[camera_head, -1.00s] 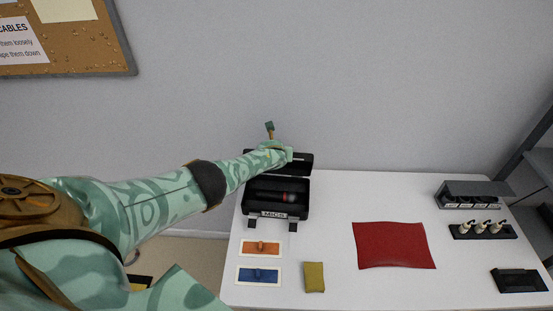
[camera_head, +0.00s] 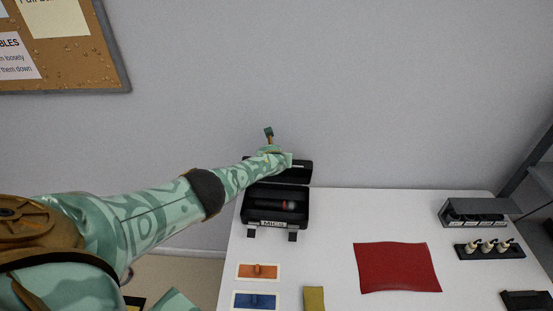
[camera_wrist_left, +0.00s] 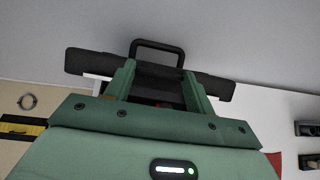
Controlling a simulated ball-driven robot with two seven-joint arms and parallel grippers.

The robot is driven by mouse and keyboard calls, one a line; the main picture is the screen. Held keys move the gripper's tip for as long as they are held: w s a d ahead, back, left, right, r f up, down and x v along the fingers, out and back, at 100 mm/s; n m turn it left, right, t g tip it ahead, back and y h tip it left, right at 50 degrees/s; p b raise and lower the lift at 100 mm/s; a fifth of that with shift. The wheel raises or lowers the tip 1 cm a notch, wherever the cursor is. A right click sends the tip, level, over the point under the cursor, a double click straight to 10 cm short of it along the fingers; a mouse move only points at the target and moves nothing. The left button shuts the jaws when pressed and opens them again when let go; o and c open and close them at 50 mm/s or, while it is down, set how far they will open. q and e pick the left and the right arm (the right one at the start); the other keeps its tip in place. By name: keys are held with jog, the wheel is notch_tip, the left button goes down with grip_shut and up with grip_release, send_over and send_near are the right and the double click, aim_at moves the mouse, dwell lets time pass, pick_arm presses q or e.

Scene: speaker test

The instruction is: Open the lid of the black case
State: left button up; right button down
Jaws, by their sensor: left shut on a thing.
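The black case (camera_head: 271,224) labelled MICS stands at the back left of the white table. Its lid (camera_head: 301,171) is raised and leans back toward the wall; it also shows in the left wrist view (camera_wrist_left: 88,62). A dark microphone with a red band (camera_head: 288,205) lies inside. In the head view my forearm hides the lid's left part and the grip. My right gripper is not in view.
On the white table (camera_head: 335,225) lie a red cloth (camera_head: 396,267), an orange piece (camera_head: 258,271), a blue piece (camera_head: 255,300) and a yellow-green pouch (camera_head: 314,299). A dark rack (camera_head: 476,209) and a black holder (camera_head: 489,249) stand at the right. The table's middle back is clear.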

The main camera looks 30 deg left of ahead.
pick_arm(q)
jog(key=shift+r, duration=0.1)
dwell(0.4)
jog(key=o, duration=1.4)
jog(key=p+v, duration=1.1)
jog(key=v, duration=0.5)
jog(key=shift+s, duration=0.25)
jog(key=shift+d, duration=0.15)
